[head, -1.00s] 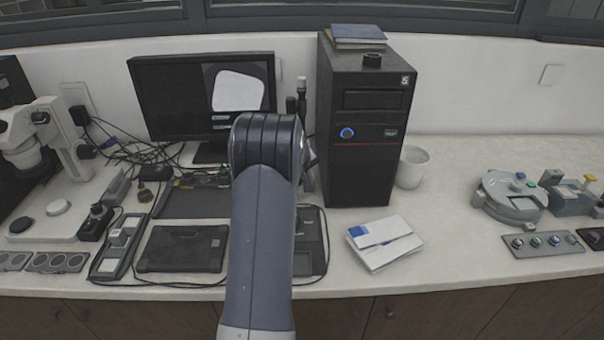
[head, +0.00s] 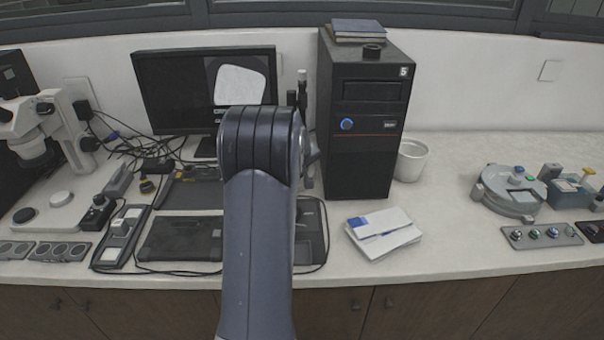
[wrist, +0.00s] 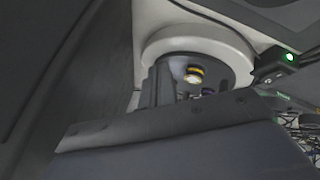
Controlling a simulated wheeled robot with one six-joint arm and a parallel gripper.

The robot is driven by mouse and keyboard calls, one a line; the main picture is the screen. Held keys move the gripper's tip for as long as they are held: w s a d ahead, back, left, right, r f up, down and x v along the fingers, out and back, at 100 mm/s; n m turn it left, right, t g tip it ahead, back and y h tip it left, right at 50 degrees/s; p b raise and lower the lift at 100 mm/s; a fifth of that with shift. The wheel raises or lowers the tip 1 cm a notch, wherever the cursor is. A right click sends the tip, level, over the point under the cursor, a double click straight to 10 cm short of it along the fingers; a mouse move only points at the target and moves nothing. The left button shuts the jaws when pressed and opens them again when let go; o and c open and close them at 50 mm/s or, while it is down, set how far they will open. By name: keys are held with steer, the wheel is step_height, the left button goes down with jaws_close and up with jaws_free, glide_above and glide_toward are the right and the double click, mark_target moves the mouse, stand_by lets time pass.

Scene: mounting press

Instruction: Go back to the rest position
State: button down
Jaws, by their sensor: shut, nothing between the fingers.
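My arm rises through the middle of the head view, its dark rounded joint in front of the monitor and close to the left side of the black computer tower. My gripper's fingers cannot be made out in the head view, where the arm hides what lies behind it. The wrist view is filled mostly by dark, close surfaces, and no fingertips can be told there. No held object shows in either view.
The tower (head: 366,165), monitor (head: 160,85), white box (head: 383,235), white cup (head: 410,160) and microscope (head: 35,140) stand on the bench. A round grey device (head: 510,190) is at right. Bare worktop (head: 445,225) lies between box and device. A green light (wrist: 290,57) shows in the wrist view.

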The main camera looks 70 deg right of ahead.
step_height(320, 180, up, 5)
steer(key=s+a, duration=0.2)
steer(key=a, duration=0.1)
steer(key=shift+s, duration=0.35)
steer(key=shift+d, duration=0.1)
